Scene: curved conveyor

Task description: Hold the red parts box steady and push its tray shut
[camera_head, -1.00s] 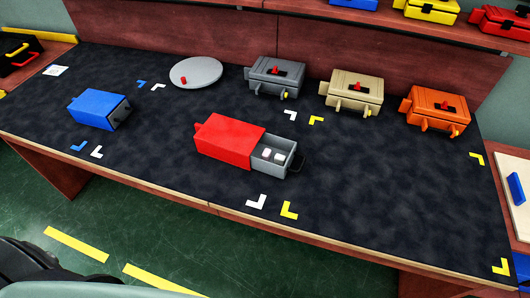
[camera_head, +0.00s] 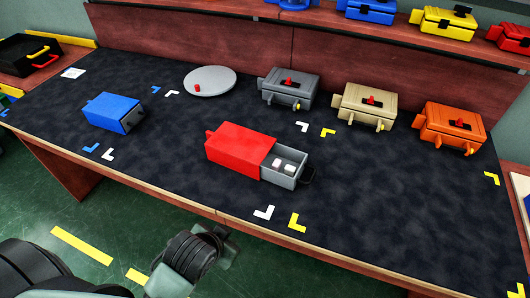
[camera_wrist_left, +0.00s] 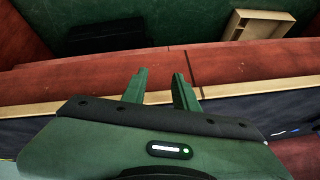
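The red parts box (camera_head: 240,149) lies on the dark mat in the middle of the table. Its grey tray (camera_head: 284,167) is pulled out of the right end, with small white parts inside and a dark handle (camera_head: 308,175) at its outer end. My left arm comes in at the bottom of the head view, in front of the table and apart from the box. In the left wrist view my left gripper (camera_wrist_left: 160,82) has its two green fingers apart, with nothing between them. My right gripper is not in view.
A blue box (camera_head: 108,112) lies to the left and a grey round plate (camera_head: 212,84) behind. Grey (camera_head: 290,88), beige (camera_head: 366,105) and orange (camera_head: 450,128) boxes stand along the back. The mat around the red box is mostly clear. The table's front edge (camera_head: 240,222) lies between my arm and the box.

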